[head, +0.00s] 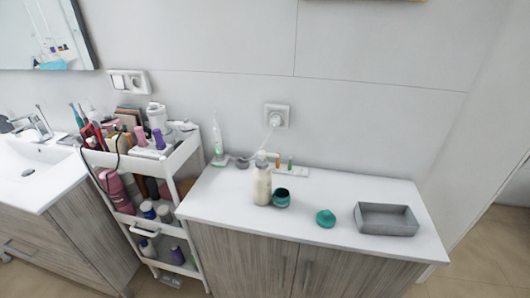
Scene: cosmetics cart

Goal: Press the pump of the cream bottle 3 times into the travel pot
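The cream bottle (262,184), cream-coloured with a pump on top, stands upright on the white countertop in the head view. Its pump head (262,156) seems to point to the right. The travel pot (281,197) is small and dark green and stands open close to the bottle's right side, below the nozzle side. I cannot tell whether the two touch. A green lid (326,218) lies apart on the counter, to the right of the pot. Neither of my grippers shows in this view.
A grey open tray (387,219) sits at the counter's right end. An electric toothbrush (218,140) and a white strip (291,171) with small upright items stand at the back. A crowded white cart (144,165) adjoins the counter's left. The counter's (235,213) front is clear.

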